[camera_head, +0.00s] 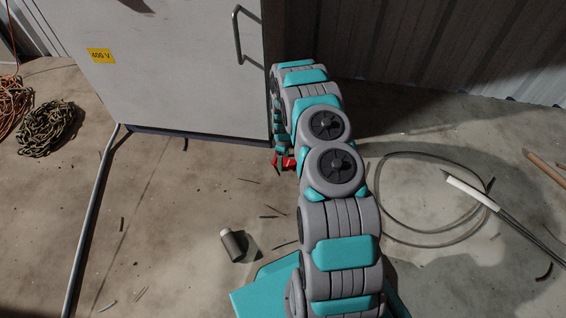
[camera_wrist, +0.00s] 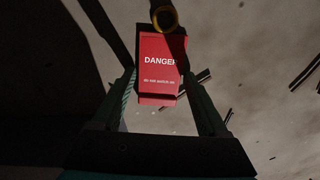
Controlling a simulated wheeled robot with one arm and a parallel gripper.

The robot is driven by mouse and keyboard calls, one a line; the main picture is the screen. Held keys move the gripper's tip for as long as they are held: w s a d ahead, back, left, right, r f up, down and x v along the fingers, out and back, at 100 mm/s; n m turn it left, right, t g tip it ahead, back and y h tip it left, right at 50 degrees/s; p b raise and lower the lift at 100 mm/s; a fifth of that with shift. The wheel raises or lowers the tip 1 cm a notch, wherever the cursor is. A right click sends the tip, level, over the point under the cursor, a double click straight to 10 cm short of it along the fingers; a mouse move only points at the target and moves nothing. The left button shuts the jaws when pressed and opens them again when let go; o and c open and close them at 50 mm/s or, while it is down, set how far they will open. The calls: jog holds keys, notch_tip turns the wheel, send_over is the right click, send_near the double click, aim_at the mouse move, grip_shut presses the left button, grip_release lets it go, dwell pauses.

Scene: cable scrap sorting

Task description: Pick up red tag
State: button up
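The red tag (camera_wrist: 158,68) shows in the wrist view with white "DANGER" lettering and a yellow ring (camera_wrist: 165,18) at its top. My gripper (camera_wrist: 157,80) is open, with one finger on each side of the tag's lower part. The left finger looks slightly apart from the tag; I cannot tell whether the right finger touches it. In the head view, the red tag (camera_head: 285,162) is small and low by the cabinet's bottom right corner, partly hidden by my arm. My gripper there is mostly hidden behind the arm.
A grey cabinet (camera_head: 180,80) with a yellow 400 V label stands behind. Cable coils (camera_head: 48,128) lie at left, and a loose cable loop (camera_head: 385,225) lies at right. Short scraps are scattered about.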

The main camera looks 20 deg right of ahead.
aim_at(285, 164)
jog(key=c, duration=1)
jog(key=shift+c, duration=0.2)
jog(key=shift+r, duration=0.1)
jog(key=shift+r, duration=0.9)
jog(key=shift+s+d+r, duration=0.1)
jog(key=shift+s+r, duration=0.15)
jog(key=shift+r, duration=0.2)
jog(key=shift+s+d+r, duration=0.1)
jog(key=shift+s+r, duration=0.15)
jog(key=shift+r, duration=0.2)
jog(key=s+d, duration=0.1)
jog(key=s, duration=0.4)
jog(key=s+d, duration=0.1)
jog(key=s, duration=0.3)
jog(key=s+r, duration=0.1)
jog(key=s, duration=0.4)
jog(key=shift+s+d+r+p, duration=0.1)
jog(key=shift+s+d+p, duration=0.25)
jog(key=shift+d, duration=0.05)
